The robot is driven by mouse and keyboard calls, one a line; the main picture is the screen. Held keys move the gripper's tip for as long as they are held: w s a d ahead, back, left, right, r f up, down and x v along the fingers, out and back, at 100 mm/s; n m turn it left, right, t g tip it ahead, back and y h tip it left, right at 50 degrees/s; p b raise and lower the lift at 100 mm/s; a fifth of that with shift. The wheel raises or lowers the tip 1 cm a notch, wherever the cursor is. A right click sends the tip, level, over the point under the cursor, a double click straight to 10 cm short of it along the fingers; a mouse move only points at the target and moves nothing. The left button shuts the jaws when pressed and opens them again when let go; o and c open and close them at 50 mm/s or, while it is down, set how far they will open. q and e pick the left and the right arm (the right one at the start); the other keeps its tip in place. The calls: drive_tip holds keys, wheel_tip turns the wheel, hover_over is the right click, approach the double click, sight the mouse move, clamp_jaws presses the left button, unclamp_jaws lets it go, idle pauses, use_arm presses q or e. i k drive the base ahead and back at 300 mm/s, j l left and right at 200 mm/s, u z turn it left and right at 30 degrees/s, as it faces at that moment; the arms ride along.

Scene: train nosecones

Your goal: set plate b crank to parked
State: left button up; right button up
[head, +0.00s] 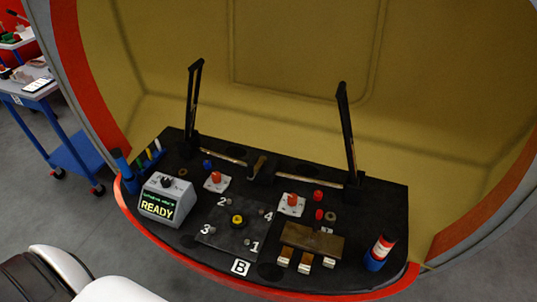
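A dark square plate (218,238) lies flat on the black bench, with white numbers 1, 2, 3 and 4 around it and a white B label (240,267) in front. A round yellow-and-black knob (237,221) sits near its middle. I cannot tell which part is the crank or which way it points. Neither of my grippers shows.
A grey box reading READY (158,208) stands at left, near several coloured pens. Red knobs on white bases (217,181) stand behind the plate. A brown block with metal tabs (313,240) and a red-and-blue canister (379,253) are at right. A curved red rim (275,293) edges the front.

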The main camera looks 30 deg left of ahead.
sight(252, 170)
drive_tip(key=j, duration=0.5)
drive_tip(key=k+j+z, duration=0.1)
drive_tip(key=j, duration=0.45)
drive_tip(key=k+j, duration=0.1)
drive_tip(key=j, duration=0.9)
drive_tip(key=k+j+z, duration=0.1)
drive_tip(key=j, duration=0.4)
